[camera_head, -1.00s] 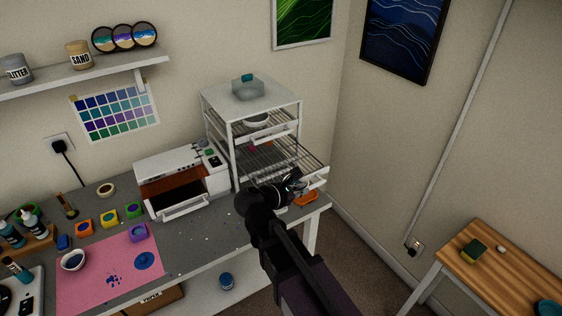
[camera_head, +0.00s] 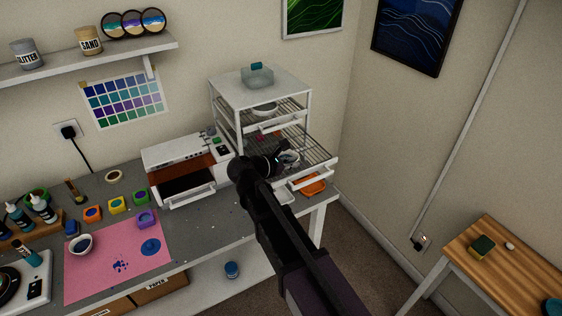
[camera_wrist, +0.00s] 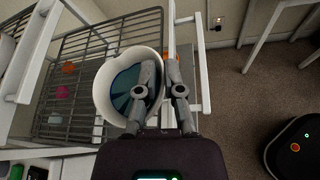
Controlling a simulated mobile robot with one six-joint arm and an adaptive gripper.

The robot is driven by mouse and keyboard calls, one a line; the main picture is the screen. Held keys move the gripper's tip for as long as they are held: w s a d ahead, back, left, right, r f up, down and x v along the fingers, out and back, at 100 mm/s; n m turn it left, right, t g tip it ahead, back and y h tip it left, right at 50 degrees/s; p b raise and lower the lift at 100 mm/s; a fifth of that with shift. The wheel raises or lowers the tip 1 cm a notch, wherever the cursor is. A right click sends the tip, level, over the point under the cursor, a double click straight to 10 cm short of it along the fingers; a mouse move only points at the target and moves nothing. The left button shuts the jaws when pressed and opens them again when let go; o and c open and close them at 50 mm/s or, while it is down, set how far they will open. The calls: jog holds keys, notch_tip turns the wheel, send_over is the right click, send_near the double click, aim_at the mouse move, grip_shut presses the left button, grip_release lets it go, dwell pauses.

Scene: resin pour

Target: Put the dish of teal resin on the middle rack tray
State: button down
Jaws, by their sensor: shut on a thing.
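My gripper (camera_wrist: 161,70) is shut on the right wall of a white dish of teal resin (camera_wrist: 103,98), with one finger inside the rim and one outside. In the wrist view the dish is over the right part of the wire middle rack tray (camera_wrist: 72,47); I cannot tell whether it touches the wires. In the head view the middle tray (camera_head: 318,157) sticks out of the white rack (camera_head: 238,98), and my gripper (camera_head: 283,153) and the dish (camera_head: 291,158) are over it, partly hidden by my arm.
An upper tray holds a white dish (camera_head: 265,109). A clear box (camera_head: 257,78) stands on the rack's top. Below the middle tray an orange thing (camera_head: 313,186) shows. A white printer-like machine (camera_head: 184,165) stands left of the rack. The worktable's right has little free room.

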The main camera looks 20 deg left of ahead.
aim_at(282, 153)
jog(key=w+a, duration=0.3)
jog(key=a, duration=0.1)
jog(key=shift+w+f, duration=0.25)
jog(key=shift+w, duration=0.15)
jog(key=shift+w+a, duration=0.3)
jog(key=shift+a, duration=0.05)
jog(key=shift+w+a+f+b, duration=0.2)
jog(key=shift+w+a+b, duration=0.05)
jog(key=shift+b, duration=0.15)
jog(key=shift+s+d+f+b, duration=0.1)
jog(key=shift+f+b, duration=1.5)
jog(key=shift+f, duration=0.05)
jog(key=shift+f, duration=0.1)
jog(key=c, duration=0.8)
grip_release()
jog(key=shift+o, duration=0.2)
